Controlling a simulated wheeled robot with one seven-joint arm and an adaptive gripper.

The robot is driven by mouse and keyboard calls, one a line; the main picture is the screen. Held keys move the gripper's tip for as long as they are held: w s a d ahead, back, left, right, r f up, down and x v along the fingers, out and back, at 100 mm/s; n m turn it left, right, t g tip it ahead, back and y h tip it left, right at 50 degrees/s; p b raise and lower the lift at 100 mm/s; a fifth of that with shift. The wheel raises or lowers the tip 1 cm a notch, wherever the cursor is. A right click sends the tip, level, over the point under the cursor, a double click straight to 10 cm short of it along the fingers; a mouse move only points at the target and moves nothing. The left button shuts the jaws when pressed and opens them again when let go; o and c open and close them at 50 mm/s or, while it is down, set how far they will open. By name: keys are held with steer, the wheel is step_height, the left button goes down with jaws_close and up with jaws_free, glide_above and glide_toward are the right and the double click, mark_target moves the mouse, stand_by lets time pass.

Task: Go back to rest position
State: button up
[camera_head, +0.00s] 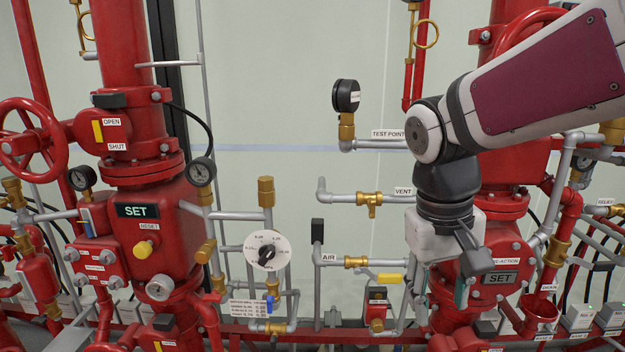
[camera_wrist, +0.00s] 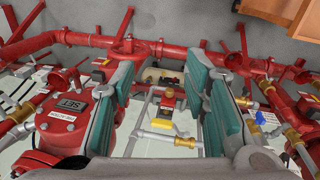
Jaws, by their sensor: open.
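My gripper (camera_head: 448,285) hangs at the end of my arm on the right of the head view, in front of the right red valve assembly (camera_head: 510,262). It points down, and its fingers are partly hidden by the wrist. In the wrist view my gripper (camera_wrist: 165,112) shows two green finger pads standing wide apart. Nothing is held between them. Beyond the gap are a yellow lever (camera_wrist: 163,126), a brass fitting (camera_wrist: 187,142) and a small red box (camera_wrist: 167,99). The yellow lever also shows in the head view (camera_head: 389,278), left of the gripper and apart from it.
A left red valve assembly (camera_head: 150,225) carries a handwheel (camera_head: 28,140) and gauges. Grey pipes labelled TEST POINT (camera_head: 388,134), VENT (camera_head: 403,191) and AIR (camera_head: 329,258) reach in near my arm. A white dial (camera_head: 267,250) stands mid-left. The pale wall (camera_head: 275,100) between the assemblies is mostly clear.

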steer(key=s+d+r+t+y, duration=0.1)
steer(key=s+t, duration=0.3)
steer(key=s, duration=0.7)
steer(key=shift+s+d+r+m+t+y, duration=0.25)
steer(key=shift+r+m+t+y, duration=0.15)
steer(key=shift+r, duration=0.2)
